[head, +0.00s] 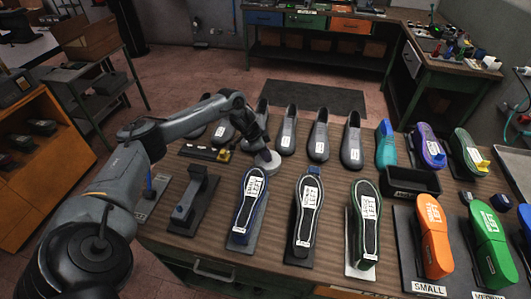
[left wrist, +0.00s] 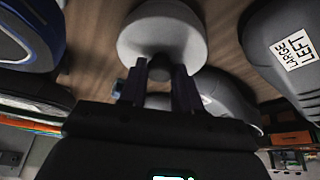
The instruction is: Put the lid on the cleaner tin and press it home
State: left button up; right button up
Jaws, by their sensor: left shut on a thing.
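My left gripper (head: 264,154) reaches down over a pale round tin (head: 262,168) on the bench, behind the row of upturned shoe soles. In the left wrist view my gripper (left wrist: 158,88) is shut on a small dark knob (left wrist: 160,68). The knob stands against a pale round disc (left wrist: 162,32), which looks like the lid's top. The lid and tin cannot be told apart clearly in the head view, and I cannot tell whether the lid is seated. My fingers hide part of the tin's top. My right gripper is not in view.
Several grey shoes (head: 318,137) stand behind the tin. Mounted soles, including a blue-edged one (head: 248,208), stand in front. A black tray (head: 410,181) lies to the right. A dark tool with a yellow part (head: 223,155) lies left. Bare wood shows around the tin.

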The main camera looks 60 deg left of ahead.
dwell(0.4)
pick_arm(q)
jog(key=shift+f+p, duration=0.1)
jog(key=shift+p, duration=0.3)
dwell(0.5)
jog(key=o, duration=1.6)
jog(key=shift+r+p, duration=1.2)
jog(key=shift+p, duration=0.05)
notch_tip(320, 180, up, 5)
jog(key=p, duration=0.5)
jog(key=shift+f, duration=0.2)
